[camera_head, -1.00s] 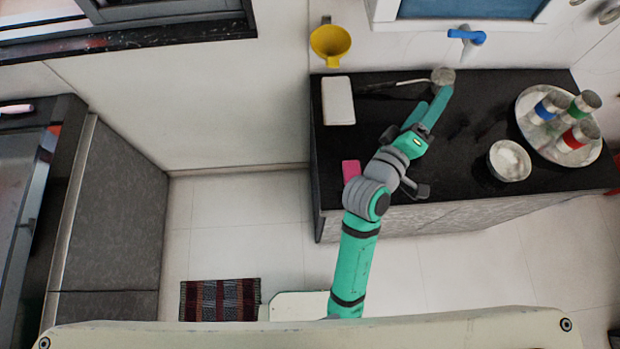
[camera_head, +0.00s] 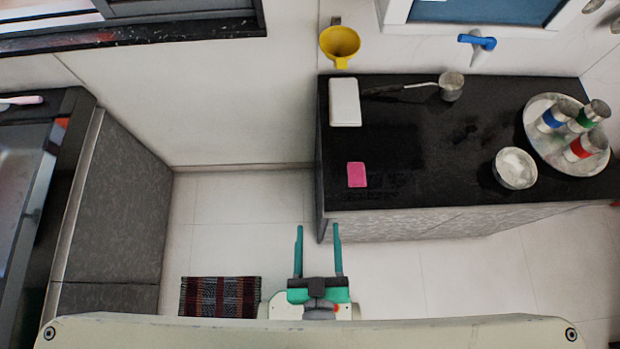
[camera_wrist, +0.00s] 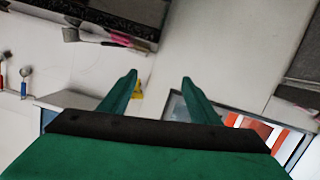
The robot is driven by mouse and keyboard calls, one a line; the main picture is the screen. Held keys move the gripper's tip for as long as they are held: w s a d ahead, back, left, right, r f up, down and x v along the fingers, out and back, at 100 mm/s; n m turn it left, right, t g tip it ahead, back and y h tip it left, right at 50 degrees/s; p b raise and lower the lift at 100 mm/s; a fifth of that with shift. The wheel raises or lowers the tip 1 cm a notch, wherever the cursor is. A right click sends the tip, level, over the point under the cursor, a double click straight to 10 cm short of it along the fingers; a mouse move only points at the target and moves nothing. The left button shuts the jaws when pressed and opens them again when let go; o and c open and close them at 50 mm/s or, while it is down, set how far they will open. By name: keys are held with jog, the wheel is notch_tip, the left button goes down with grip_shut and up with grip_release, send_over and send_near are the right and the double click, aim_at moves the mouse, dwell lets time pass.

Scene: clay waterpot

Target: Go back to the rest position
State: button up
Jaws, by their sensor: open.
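My gripper (camera_head: 317,250) is at the bottom centre of the head view, drawn in close to my body. Its two green fingers are parallel, spread apart and empty. It is over the floor, in front of the black counter (camera_head: 430,180) and clear of it. In the wrist view my gripper (camera_wrist: 158,85) also shows open, with nothing between the fingertips but pale wall beyond.
On the counter are a metal ladle or cup (camera_head: 451,86), a white board (camera_head: 344,102), a pink cloth (camera_head: 356,175), a white-filled bowl (camera_head: 515,168) and a tray (camera_head: 568,165) with several jars. A yellow funnel (camera_head: 340,46) hangs on the wall. A striped mat (camera_head: 219,297) lies on the floor.

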jog(key=shift+s+a+r+m, duration=0.2)
jog(key=shift+s+a+m, duration=0.3)
jog(key=shift+s, duration=0.3)
jog(key=shift+s+a+r+m, duration=0.15)
jog(key=shift+s+a+m, duration=0.35)
jog(key=shift+s, duration=0.25)
